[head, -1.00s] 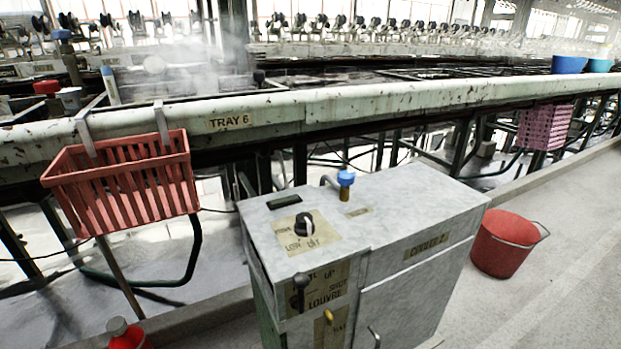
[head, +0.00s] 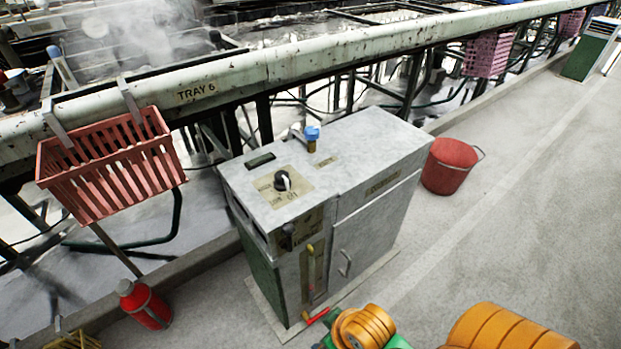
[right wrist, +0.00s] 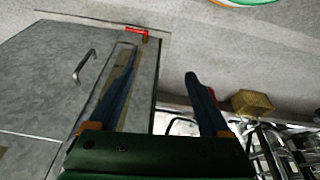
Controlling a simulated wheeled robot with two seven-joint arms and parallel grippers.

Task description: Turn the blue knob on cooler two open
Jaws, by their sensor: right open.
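The blue knob (head: 312,132) sits on a short brass stem at the back of the grey cooler top. The cooler (head: 365,150) stands in the middle of the head view; its front label was legible as cooler 2 in the earlier frame. My right gripper (right wrist: 163,62) shows in the right wrist view with its two dark blue fingers apart and nothing between them. The cooler front (right wrist: 55,75) with its door handle lies behind and left of the fingers there. The blue knob is not in the right wrist view. My left gripper is not in view.
A black dial (head: 282,181) is on the cooler top. A pink-red basket (head: 110,165) hangs from the tray rail (head: 290,65) at left. A red bucket (head: 450,166) stands right of the cooler, a red bottle (head: 144,304) lower left.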

